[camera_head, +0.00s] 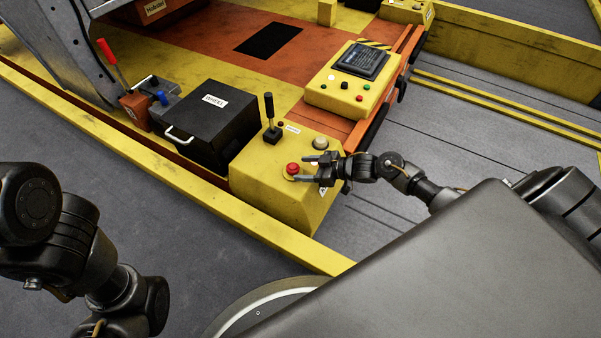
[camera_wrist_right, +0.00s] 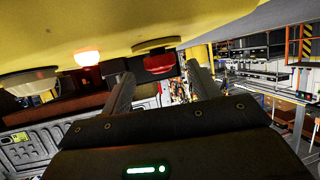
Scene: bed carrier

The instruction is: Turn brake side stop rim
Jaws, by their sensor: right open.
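A red mushroom stop button (camera_head: 292,168) stands on the sloping top of a yellow control box (camera_head: 262,190) in the head view. My right gripper (camera_head: 304,168) is open at the button, its fingers pointing left. In the right wrist view the red rim of the button (camera_wrist_right: 159,63) shows between the tips of the two spread fingers (camera_wrist_right: 160,85). I cannot tell whether either finger touches it. My left arm shows at the lower left of the head view, but its gripper is not visible.
On the same box are a black lever (camera_head: 270,118) and a pale round knob (camera_head: 320,143). A black case (camera_head: 205,125) stands to its left, with a red-handled lever (camera_head: 112,60) beyond. A second yellow panel (camera_head: 350,80) with buttons lies behind.

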